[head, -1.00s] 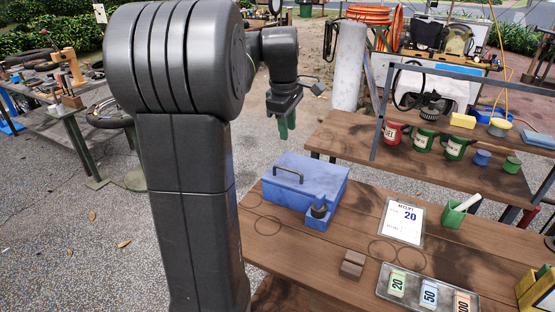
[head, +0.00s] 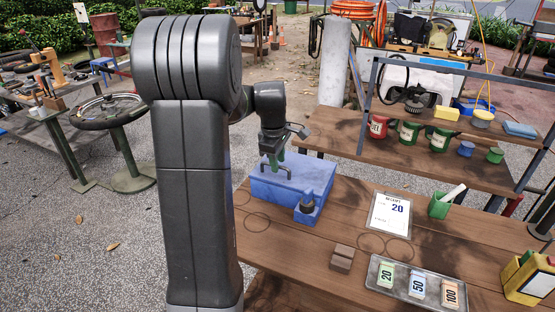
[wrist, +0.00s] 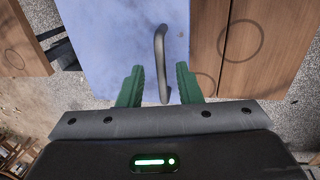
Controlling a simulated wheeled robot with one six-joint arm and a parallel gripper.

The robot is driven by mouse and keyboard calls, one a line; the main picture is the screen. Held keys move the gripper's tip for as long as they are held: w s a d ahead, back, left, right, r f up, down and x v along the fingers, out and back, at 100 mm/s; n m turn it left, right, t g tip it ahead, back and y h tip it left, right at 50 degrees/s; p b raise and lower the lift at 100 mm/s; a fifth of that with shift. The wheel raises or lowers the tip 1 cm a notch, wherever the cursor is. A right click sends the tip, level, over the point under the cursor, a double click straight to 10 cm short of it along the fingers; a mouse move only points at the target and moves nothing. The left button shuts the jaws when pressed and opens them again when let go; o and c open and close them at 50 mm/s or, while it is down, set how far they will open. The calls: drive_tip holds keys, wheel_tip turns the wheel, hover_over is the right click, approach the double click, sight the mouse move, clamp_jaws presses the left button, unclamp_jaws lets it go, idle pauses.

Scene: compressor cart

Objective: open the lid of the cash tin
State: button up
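The blue cash tin (head: 312,180) sits on the wooden table with its lid down. It fills the upper middle of the wrist view (wrist: 108,40). A dark bar handle (wrist: 160,62) stands on its lid. A small blue block with a dark round knob (head: 307,206) adjoins its front. My gripper (head: 273,162) is over the lid, pointing down at the handle. In the wrist view its green fingers are apart, one on each side of the handle's near end, with gaps to it. Whether the fingertips touch the lid is unclear.
A receipt card (head: 390,214), green holder (head: 441,205), brown block (head: 342,258) and tray of numbered notes (head: 372,277) lie to the tin's right and front. A shelf with several tins (head: 410,131) stands behind. The table's left front (head: 257,236) is bare.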

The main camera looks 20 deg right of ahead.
clamp_jaws()
drive_tip(key=shift+w+r+p, duration=0.1)
drive_tip(key=shift+r+p, duration=0.2)
drive_tip(key=shift+r, duration=0.05)
idle(0.4)
